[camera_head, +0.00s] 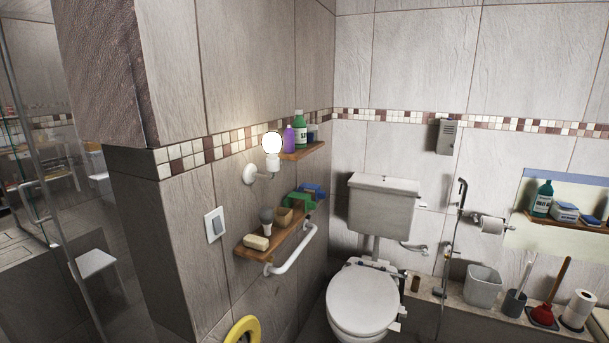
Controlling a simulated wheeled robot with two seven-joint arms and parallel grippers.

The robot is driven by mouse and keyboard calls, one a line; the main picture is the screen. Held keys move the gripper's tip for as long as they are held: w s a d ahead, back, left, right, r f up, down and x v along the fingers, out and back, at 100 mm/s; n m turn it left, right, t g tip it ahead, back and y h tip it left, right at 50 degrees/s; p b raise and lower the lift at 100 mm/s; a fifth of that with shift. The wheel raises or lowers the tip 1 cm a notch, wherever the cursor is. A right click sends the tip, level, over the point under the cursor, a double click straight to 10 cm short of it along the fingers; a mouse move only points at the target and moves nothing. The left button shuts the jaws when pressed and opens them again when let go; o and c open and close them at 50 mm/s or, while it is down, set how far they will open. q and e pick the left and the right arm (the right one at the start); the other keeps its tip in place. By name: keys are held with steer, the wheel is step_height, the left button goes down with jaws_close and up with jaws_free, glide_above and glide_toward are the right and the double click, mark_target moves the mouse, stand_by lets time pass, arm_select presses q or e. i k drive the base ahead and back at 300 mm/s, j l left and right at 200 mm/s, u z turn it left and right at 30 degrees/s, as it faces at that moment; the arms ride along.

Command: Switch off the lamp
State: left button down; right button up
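The lamp (272,144) is a white wall fitting with a round bulb, which is glowing. It sits on the tiled wall left of the toilet, just above a wooden shelf. A white wall switch (214,225) with a rocker is on the same wall, lower and to the left of the lamp. Which way the rocker is pressed is too small to tell. Neither of my grippers shows in the head view.
A wooden shelf (264,244) with several items and a white grab rail (293,254) stick out right of the switch. A yellow ring (243,329) is below. The toilet (363,300) stands right of centre. A glass panel (45,150) is at far left.

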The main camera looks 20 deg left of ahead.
mark_target(216, 222)
steer(key=u, duration=1.4)
